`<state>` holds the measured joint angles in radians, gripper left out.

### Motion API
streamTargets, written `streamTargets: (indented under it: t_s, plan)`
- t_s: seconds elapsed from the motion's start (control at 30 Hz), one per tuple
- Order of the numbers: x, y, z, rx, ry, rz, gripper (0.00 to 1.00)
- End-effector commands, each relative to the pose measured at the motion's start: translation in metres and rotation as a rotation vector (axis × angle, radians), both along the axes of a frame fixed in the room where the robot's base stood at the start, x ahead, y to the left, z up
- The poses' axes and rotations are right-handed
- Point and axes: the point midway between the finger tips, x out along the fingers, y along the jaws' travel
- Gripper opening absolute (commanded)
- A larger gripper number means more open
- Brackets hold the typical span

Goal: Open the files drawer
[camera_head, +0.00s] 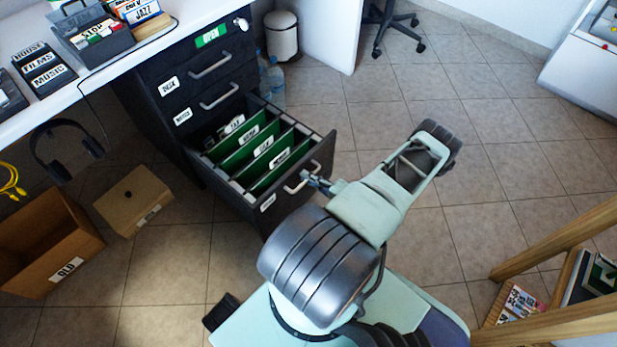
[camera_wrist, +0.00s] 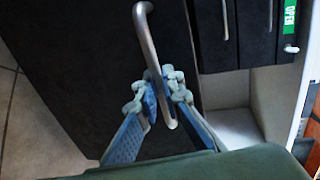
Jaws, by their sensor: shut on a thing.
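The files drawer (camera_head: 324,158) is the bottom drawer of the dark cabinet and stands pulled out. Green hanging folders with white labels show inside it. My gripper (camera_head: 311,178) is at the metal bar handle (camera_head: 291,189) on its front. In the wrist view, my gripper's two fingers (camera_wrist: 162,90) are closed around the lower part of the handle (camera_wrist: 146,35), one on each side. The dark drawer front (camera_wrist: 90,60) fills much of that view.
Two shut drawers (camera_head: 208,78) sit above it, under a green OPEN label (camera_head: 211,36). An open cardboard box (camera_head: 45,245) and a lidded box (camera_head: 133,200) lie on the floor at left. A wooden shelf (camera_head: 560,240) stands at right. Tiled floor between is clear.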

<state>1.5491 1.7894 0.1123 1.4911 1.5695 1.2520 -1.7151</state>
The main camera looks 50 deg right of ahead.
Motion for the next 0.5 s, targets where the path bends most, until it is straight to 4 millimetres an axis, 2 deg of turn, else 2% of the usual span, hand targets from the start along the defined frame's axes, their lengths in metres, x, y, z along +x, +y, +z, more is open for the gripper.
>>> streamTargets:
  t_s: [0.3, 0.33, 0.4, 0.5]
  plan:
    - [0.0001, -0.0002, 0.0003, 0.000, -0.001, -0.001, 0.00]
    - [0.0002, -0.0002, 0.0004, 0.000, -0.001, -0.001, 0.09]
    - [0.0002, -0.0002, 0.0004, 0.000, -0.001, -0.001, 0.16]
    - [0.0002, -0.0002, 0.0003, 0.000, -0.001, -0.001, 0.16]
